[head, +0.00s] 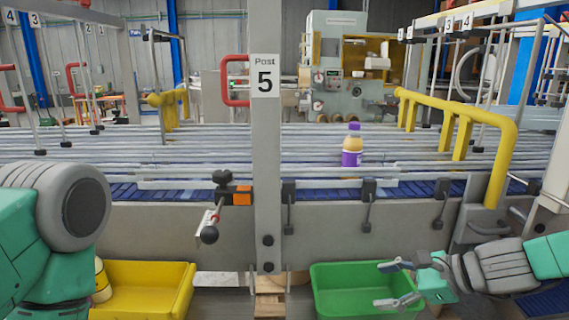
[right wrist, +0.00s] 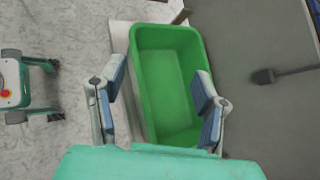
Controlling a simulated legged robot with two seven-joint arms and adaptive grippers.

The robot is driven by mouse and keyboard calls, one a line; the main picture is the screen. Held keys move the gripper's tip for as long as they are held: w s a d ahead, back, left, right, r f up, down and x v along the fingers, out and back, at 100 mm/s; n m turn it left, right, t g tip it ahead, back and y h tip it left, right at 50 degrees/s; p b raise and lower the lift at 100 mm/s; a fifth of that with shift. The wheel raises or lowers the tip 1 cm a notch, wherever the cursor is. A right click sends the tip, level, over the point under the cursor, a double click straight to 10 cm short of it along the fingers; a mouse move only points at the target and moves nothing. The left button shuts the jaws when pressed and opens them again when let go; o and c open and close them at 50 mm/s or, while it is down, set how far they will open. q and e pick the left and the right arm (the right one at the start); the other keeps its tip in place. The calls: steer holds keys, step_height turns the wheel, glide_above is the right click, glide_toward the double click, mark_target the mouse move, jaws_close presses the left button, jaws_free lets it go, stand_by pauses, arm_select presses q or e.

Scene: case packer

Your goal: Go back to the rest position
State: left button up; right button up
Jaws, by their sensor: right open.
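My right gripper (head: 388,284) is open and empty at the green bin (head: 340,270), at the lower right of the head view. In the right wrist view its two fingers (right wrist: 158,105) stand apart, with the green bin (right wrist: 168,32) beyond them. The inside of the bin looks empty there. My left arm comes in at the lower left of the head view, and its gripper is out of the picture.
A purple bottle (head: 352,152) stands on the conveyor (head: 130,193) behind guide rails. A yellow bin (head: 150,272) is at the lower left, with a yellow-and-white object (head: 102,281) in it. A grey post (head: 266,150) marked 5 rises between the bins. Yellow railing (head: 465,118) is at right.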

steer(key=s+d+f+n+g+h, duration=0.1)
steer(key=s+f+n+g+h, duration=0.15)
steer(key=s+f+n, duration=0.5)
steer(key=s+d+f+n+g+h, duration=0.2)
steer(key=s+f+h, duration=0.1)
steer(key=s+f, duration=0.85)
steer(key=s+d+f+n+g+h, duration=0.1)
steer(key=s+d+f+n+h, duration=0.15)
steer(key=s+n, duration=0.35)
steer(key=s+d+f+n+h, duration=0.1)
steer(key=s+d+f+n, duration=0.3)
steer(key=s, duration=0.5)
arm_select(q)
step_height(320, 180, down, 14)
steer(key=b, duration=1.4)
steer(key=shift+d+f, duration=0.15)
steer(key=shift+f, duration=0.05)
arm_select(e)
steer(key=w+f+n, duration=0.1)
steer(key=w+f, duration=0.2)
steer(key=f, duration=0.9)
steer(key=shift+a+f, duration=0.2)
steer(key=shift+a, duration=0.25)
arm_select(q)
steer(key=shift+d+r, duration=0.1)
steer(key=shift+d, duration=0.25)
arm_select(e)
steer(key=shift+w+d+f+n, duration=0.1)
steer(key=shift+d+f+n, duration=0.05)
steer(key=shift+d+n, duration=0.15)
